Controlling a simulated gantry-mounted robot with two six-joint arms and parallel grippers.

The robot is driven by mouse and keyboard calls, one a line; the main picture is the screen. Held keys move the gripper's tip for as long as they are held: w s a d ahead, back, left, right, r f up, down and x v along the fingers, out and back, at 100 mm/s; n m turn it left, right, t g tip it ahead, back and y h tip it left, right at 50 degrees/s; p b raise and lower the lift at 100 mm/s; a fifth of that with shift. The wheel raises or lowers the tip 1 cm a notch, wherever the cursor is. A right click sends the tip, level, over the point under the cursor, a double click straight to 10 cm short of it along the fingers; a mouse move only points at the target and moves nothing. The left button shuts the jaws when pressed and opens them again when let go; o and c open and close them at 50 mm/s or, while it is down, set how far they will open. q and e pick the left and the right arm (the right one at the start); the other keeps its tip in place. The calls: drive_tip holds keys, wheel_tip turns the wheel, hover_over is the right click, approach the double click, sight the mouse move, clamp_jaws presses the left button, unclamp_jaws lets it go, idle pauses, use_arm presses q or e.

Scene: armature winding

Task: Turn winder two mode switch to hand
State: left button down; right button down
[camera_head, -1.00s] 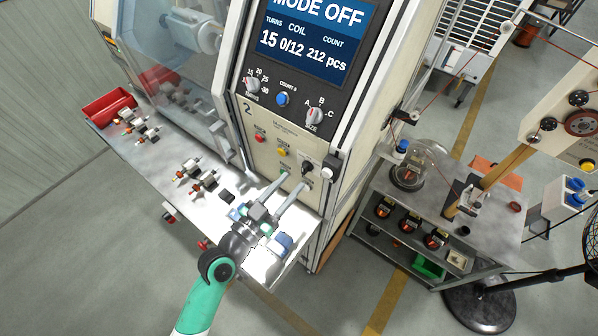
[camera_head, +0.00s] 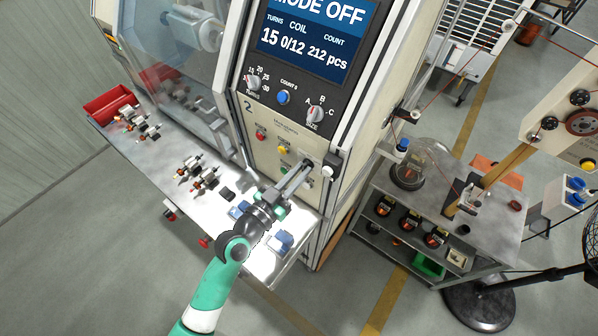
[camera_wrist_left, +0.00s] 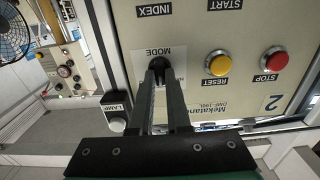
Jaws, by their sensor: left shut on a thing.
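Winder two (camera_head: 248,150) has a cream front panel with a large "2". Its blue display (camera_head: 310,40) reads MODE OFF, 15 turns, coil 0/12, 212 pcs. In the left wrist view the black mode switch (camera_wrist_left: 158,66) sits on a plate labelled MODE, upside down there. My left gripper (camera_head: 306,168) reaches up to the panel's lower right. Its two fingers are shut on the mode switch, one on either side, as the left wrist view also shows (camera_wrist_left: 160,82). In the head view the fingers mostly hide the switch. My right gripper is in neither view.
Beside the switch are a yellow reset button (camera_wrist_left: 218,64), a red stop button (camera_wrist_left: 275,60) and a lamp knob (camera_wrist_left: 117,124). Below is a metal shelf (camera_head: 225,215) with several armatures and a red bin (camera_head: 110,104).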

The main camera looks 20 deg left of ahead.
use_arm(q)
drive_tip(key=shift+n, duration=0.4)
drive_tip(key=n, duration=0.3)
drive_tip(key=shift+a+n, duration=0.1)
drive_tip(key=shift+n, duration=2.5)
drive_tip(key=c, duration=0.9)
unclamp_jaws()
